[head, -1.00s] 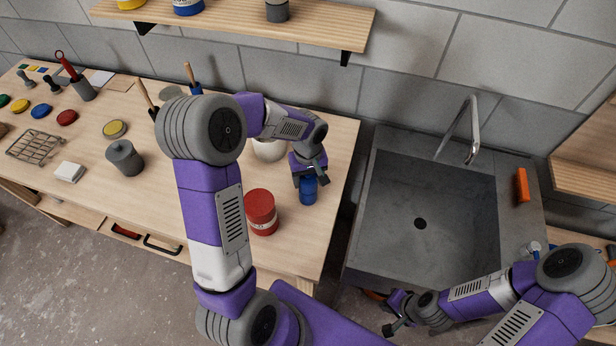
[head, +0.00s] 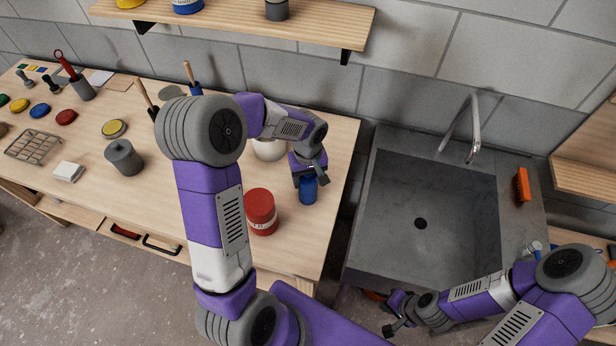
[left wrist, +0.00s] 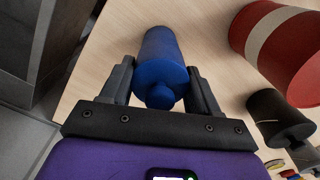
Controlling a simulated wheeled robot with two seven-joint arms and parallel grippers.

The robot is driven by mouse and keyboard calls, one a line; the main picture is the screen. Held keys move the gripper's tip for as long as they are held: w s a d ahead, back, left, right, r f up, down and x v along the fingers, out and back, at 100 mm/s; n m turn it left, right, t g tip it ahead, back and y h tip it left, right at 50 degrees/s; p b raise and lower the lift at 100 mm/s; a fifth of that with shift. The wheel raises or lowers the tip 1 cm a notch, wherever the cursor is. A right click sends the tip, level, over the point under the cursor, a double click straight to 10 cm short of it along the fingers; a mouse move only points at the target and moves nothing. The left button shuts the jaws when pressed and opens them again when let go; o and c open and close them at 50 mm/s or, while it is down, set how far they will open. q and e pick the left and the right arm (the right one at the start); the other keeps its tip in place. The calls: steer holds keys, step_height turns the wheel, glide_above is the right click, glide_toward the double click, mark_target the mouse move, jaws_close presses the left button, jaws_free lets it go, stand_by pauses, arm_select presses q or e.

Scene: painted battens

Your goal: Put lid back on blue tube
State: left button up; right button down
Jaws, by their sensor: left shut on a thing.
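The blue tube (head: 308,193) stands upright on the wooden workbench near its right edge. In the left wrist view, the tube's body (left wrist: 160,45) lies beyond a blue lid (left wrist: 160,90) with a round knob facing the camera. The lid is lined up with the tube's top. I cannot tell whether it is fully seated. My left gripper (head: 310,178) reaches down from above, its fingers shut on the sides of the lid, as the left wrist view (left wrist: 160,85) shows. My right gripper (head: 392,314) is low in front of the sink, far from the tube; its jaws are unclear.
A red can (head: 260,212) stands just left of the tube, and a white pot (head: 269,149) stands behind it. The sink (head: 430,215) lies to the right, across a gap. A shelf (head: 240,22) hangs above the bench.

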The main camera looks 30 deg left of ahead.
stand_by(0.4)
arm_select(q)
steer(key=o, duration=1.1)
steer(key=shift+o, duration=0.3)
steer(key=shift+o, duration=0.6)
steer(key=shift+r+p, duration=2.35)
steer(key=shift+r, duration=1.15)
